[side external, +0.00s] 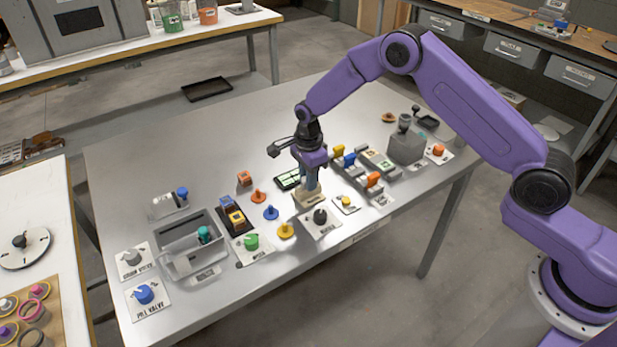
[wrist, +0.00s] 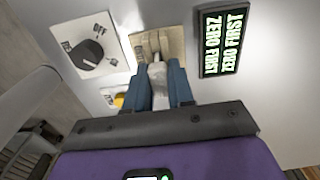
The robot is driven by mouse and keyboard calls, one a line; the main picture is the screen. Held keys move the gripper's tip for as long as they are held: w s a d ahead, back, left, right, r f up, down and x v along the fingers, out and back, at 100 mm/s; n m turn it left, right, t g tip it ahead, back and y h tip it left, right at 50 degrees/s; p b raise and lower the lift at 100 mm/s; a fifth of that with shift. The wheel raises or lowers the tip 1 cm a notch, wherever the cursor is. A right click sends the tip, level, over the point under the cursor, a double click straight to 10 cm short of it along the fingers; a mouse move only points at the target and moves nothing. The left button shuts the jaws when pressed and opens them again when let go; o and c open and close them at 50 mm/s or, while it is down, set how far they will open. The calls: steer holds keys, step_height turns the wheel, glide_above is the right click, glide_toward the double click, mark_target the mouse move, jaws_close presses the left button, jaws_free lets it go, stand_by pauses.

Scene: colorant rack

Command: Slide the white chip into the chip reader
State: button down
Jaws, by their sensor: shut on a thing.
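My gripper (side external: 312,190) points down over the middle of the table, at a small beige block (side external: 308,200). In the wrist view, my gripper's (wrist: 160,72) blue-grey fingers are closed on a pale, whitish piece (wrist: 158,84), which looks like the white chip. The beige block (wrist: 172,42) lies just beyond the fingertips and has raised parts on top.
A dark display reading "ZERO FIRST" (wrist: 222,42) lies right of the block. A black knob on a white plate (wrist: 90,52) is on its left, with a yellow button (wrist: 119,100) nearby. Several coloured pegs and a grey tray (side external: 218,258) stand left; coloured switches (side external: 373,179) stand right.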

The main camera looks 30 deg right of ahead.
steer(key=shift+r, duration=0.1)
steer(key=shift+r, duration=1.3)
steer(key=shift+f, duration=1.3)
stand_by(0.5)
steer(key=shift+r, duration=1.25)
steer(key=shift+f, duration=1.3)
stand_by(0.9)
steer(key=shift+r, duration=1.3)
